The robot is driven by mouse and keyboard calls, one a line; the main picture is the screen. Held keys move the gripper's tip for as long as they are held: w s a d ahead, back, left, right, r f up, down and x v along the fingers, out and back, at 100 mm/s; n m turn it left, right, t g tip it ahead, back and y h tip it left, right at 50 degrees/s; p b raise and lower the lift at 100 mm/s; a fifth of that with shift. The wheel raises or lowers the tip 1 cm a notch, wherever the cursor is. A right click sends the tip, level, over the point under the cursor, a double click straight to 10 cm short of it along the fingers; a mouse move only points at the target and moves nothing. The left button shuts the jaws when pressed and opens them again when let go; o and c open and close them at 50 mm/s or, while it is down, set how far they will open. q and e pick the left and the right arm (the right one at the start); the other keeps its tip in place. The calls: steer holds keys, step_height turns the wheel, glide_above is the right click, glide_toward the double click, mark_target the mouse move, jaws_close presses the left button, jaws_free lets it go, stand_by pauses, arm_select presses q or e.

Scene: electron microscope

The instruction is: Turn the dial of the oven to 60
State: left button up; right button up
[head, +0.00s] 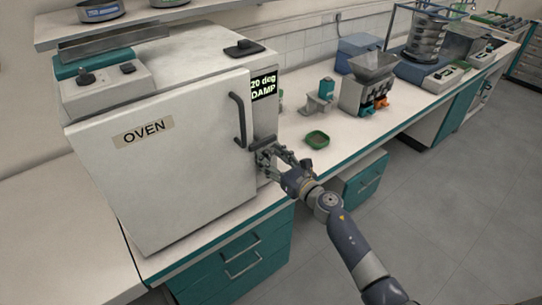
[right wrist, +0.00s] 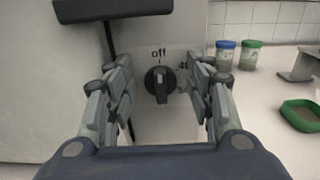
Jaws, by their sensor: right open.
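The white oven (head: 165,140), labelled OVEN, stands on the bench in the head view with its door shut. Its display (head: 263,88) reads "20 deg" and "DAMP". In the right wrist view the black dial (right wrist: 159,84) sits on the oven's front panel, its grip upright below the mark "off"; a partly hidden "40" is to its upper right. My right gripper (right wrist: 159,100) is open, with its fingers on either side of the dial; contact cannot be told. In the head view the right gripper (head: 268,160) hides the dial. My left gripper is not in view.
The black door handle (head: 238,120) is just above and left of my right gripper. A green dish (head: 317,139) lies on the bench to the right. A grey hopper device (head: 370,82) stands farther back. Two lidded jars (right wrist: 237,54) are right of the oven.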

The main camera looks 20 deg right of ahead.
steer(key=shift+w+a, duration=0.1)
steer(key=shift+w, duration=0.2)
steer(key=c, duration=1)
